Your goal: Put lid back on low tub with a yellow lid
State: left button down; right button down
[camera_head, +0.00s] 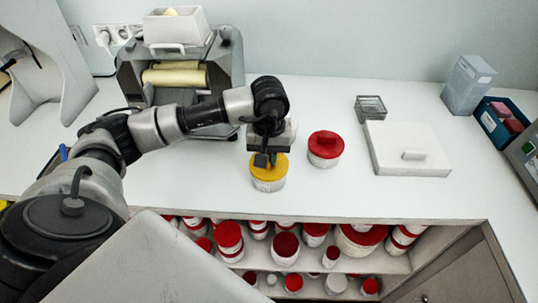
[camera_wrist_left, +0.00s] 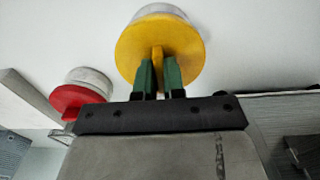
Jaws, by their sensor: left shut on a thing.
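The low white tub (camera_head: 269,185) stands on the white worktop near its front edge. Its yellow lid (camera_head: 270,166) is at the tub's top, roughly level; I cannot tell whether it is fully seated or slightly above the rim. My left gripper (camera_head: 264,158) is over the lid, pointing down. In the left wrist view the green fingers (camera_wrist_left: 160,75) are shut on the upright grip of the yellow lid (camera_wrist_left: 160,38). The white tub (camera_wrist_left: 160,10) shows behind the lid, partly hidden by it. My right gripper is not in view.
A red-lidded tub (camera_head: 325,150) stands close on the right. A white slab with a handle (camera_head: 405,150) and a wire basket (camera_head: 370,107) are farther right. A roller mill (camera_head: 180,75) stands behind my left arm. Red-lidded tubs (camera_head: 286,246) fill the shelf below.

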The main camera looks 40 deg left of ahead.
pick_arm(q)
jog(key=shift+f+b, duration=0.15)
jog(key=shift+b, duration=0.3)
dwell(0.4)
dwell(0.3)
jog(key=c, duration=0.7)
grip_release()
jog(key=shift+o, duration=0.2)
jog(key=shift+r+p, duration=1.05)
jog(key=shift+r, duration=1.3)
grip_shut()
